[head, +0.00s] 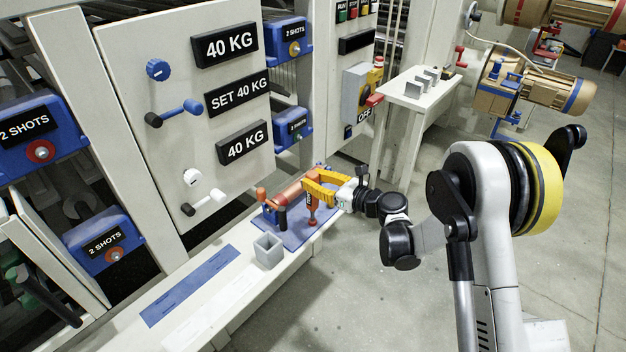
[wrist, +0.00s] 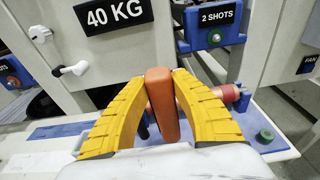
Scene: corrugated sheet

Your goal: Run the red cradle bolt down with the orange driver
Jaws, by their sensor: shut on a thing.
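My gripper (head: 309,188), with yellow ribbed fingers, is shut on the orange driver (wrist: 161,98). In the wrist view the driver's thick orange body stands nearly upright between the fingers. In the head view its lower part (head: 311,214) shows beneath the fingers, over a blue plate (head: 293,241) on the bench. A red-orange cylinder (head: 288,194) lies in a blue cradle beside the gripper; its end also shows behind the right finger in the wrist view (wrist: 233,94). I cannot make out the red cradle bolt or whether the driver tip touches it.
A flat blue strip (head: 190,286) lies farther along. The white control panel (head: 185,95) with levers rises behind. Open floor lies right of the bench.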

